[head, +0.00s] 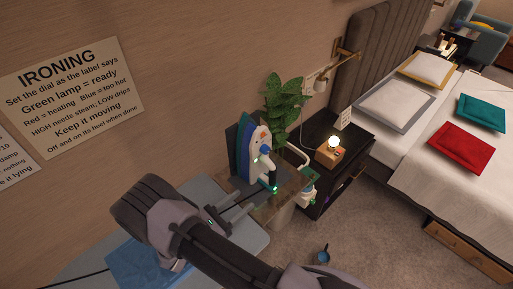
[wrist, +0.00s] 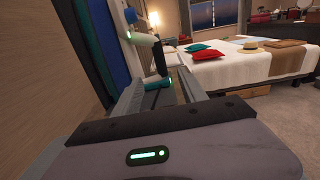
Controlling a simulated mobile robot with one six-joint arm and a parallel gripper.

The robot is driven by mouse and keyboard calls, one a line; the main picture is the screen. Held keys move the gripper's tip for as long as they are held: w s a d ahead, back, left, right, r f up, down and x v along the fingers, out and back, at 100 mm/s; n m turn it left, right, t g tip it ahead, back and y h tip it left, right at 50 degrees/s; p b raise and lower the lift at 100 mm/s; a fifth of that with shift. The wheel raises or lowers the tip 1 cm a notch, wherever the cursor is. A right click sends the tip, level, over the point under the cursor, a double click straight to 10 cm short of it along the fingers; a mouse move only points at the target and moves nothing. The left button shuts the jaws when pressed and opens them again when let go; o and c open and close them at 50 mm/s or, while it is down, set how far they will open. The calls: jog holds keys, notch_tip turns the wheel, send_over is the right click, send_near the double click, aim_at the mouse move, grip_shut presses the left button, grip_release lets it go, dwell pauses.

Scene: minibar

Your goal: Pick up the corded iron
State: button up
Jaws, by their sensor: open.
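A white appliance (head: 261,146) with a blue knob and a small green light stands upright beyond my gripper, against dark and blue upright panels. I take it for an iron, but cannot tell whether it is the corded one. A dark handle with a teal end (head: 274,187) shows just below it. In the wrist view, the dark handle (wrist: 159,60) and teal part (wrist: 157,83) are straight ahead, past the fingers. My gripper (head: 243,204) is open and points toward them, with nothing seen between its fingers. A black cord (head: 85,277) runs behind my arm at lower left.
A pale blue ironing board (head: 205,186) with a blue cloth (head: 140,265) lies under my arm. A plant (head: 285,97), a dark nightstand (head: 335,150) with a lit lamp, and a bed (head: 450,150) are to the right. A small blue pot (head: 321,257) sits on the carpet.

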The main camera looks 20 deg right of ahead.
aim_at(270, 178)
jog(key=x, duration=1.5)
jog(key=shift+w+d+f+b, duration=0.15)
jog(key=shift+d+f+b, duration=0.1)
jog(key=shift+b, duration=0.15)
jog(key=shift+a+r, duration=0.1)
grip_shut()
